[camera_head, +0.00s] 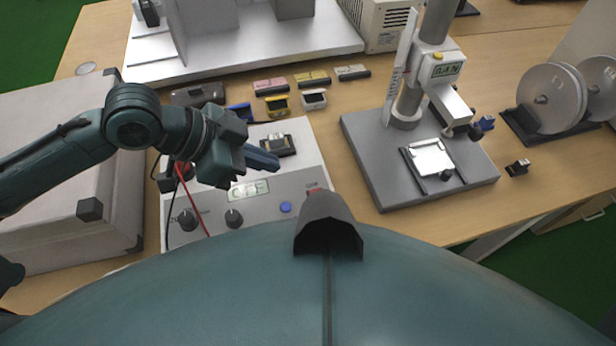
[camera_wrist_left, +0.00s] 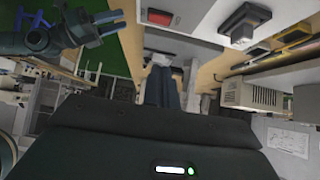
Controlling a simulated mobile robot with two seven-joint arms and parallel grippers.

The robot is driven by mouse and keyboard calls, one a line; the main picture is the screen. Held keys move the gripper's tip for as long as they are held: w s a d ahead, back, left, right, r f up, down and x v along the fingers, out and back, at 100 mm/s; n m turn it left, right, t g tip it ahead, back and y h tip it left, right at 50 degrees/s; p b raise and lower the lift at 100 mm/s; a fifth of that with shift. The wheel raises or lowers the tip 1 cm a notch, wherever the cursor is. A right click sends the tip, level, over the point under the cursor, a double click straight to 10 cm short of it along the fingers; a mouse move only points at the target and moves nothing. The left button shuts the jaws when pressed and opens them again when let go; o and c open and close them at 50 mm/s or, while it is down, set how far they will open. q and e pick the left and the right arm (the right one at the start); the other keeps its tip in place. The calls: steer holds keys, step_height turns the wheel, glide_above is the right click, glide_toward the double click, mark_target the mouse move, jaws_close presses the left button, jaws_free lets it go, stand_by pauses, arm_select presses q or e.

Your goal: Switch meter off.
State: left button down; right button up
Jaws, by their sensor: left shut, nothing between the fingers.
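The meter (camera_head: 265,212) is a light grey box with a lit display (camera_head: 249,190), two black knobs and a blue button (camera_head: 286,207). Its red switch (camera_head: 313,189) is at the right end of the panel, partly hidden by a dark part of my body. In the left wrist view the red switch (camera_wrist_left: 160,17) shows in a dark frame. My left gripper (camera_head: 272,161) is shut and empty above the meter, apart from the switch. It also shows in the left wrist view (camera_wrist_left: 161,75). My right gripper (camera_wrist_left: 116,22) shows there with its fingers apart.
A grey case (camera_head: 62,150) stands left of the meter. Red and black leads run from the meter's left side. Small coloured blocks lie behind it. A grey stand (camera_head: 375,160) with a column is at the right, beside a reel device (camera_head: 548,97). Bare table lies between meter and stand.

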steer(key=shift+s+f, duration=0.1)
steer(key=shift+s, duration=0.1)
steer(key=shift+a, duration=0.1)
arm_select(q)
steer(key=x, duration=0.9)
steer(key=shift+d+f, duration=0.25)
arm_select(e)
steer(key=shift+w, duration=0.25)
arm_select(q)
step_height(320, 180, down, 3)
steer(key=shift+f, duration=0.65)
